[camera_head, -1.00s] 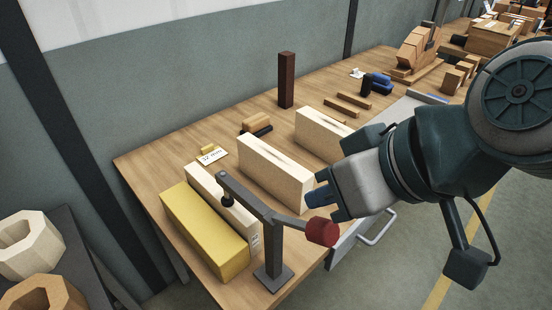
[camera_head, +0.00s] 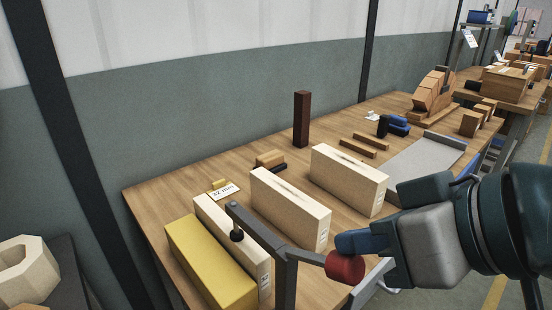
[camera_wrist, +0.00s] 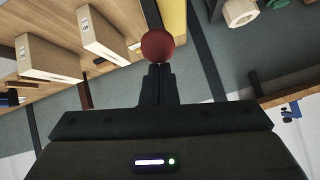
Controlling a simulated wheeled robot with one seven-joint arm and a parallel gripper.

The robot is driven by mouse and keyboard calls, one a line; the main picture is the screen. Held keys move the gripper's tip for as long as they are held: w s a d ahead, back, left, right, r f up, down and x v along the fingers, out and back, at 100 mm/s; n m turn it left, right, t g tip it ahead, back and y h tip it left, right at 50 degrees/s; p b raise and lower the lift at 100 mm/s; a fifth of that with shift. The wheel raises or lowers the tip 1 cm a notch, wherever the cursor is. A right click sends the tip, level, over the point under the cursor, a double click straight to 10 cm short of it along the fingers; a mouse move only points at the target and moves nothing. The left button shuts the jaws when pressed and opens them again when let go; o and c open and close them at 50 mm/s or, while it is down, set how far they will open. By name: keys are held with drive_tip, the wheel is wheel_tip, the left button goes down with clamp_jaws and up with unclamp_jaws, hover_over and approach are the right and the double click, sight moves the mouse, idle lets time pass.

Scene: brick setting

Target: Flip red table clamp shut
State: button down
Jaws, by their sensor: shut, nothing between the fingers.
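The table clamp (camera_head: 286,268) has a grey post and a grey arm reaching left. Its black tip (camera_head: 237,236) is over a pale block (camera_head: 236,238) at the table's near end. Its handle sticks out to the right and slopes slightly down to a red knob (camera_head: 345,268). My gripper (camera_head: 345,243) is shut and empty, its fingertips right beside the knob in the head view. In the wrist view the red knob (camera_wrist: 157,46) lies just beyond the shut fingertips (camera_wrist: 158,68). I cannot tell whether they touch. The clamp's foot is out of the head view.
A yellow block (camera_head: 208,265) lies along the pale one. Two more pale blocks (camera_head: 289,207) (camera_head: 348,180) stand on the table behind the clamp. A dark upright block (camera_head: 301,118) stands farther back. An open drawer front (camera_head: 370,285) is below my gripper.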

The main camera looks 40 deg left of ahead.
drive_tip(key=d+r+p, duration=0.3)
drive_tip(key=d+r, duration=0.2)
drive_tip(key=r, duration=0.5)
drive_tip(key=shift+w+d+p, duration=0.25)
drive_tip(key=shift+d+p, duration=0.05)
drive_tip(key=shift+r, duration=0.1)
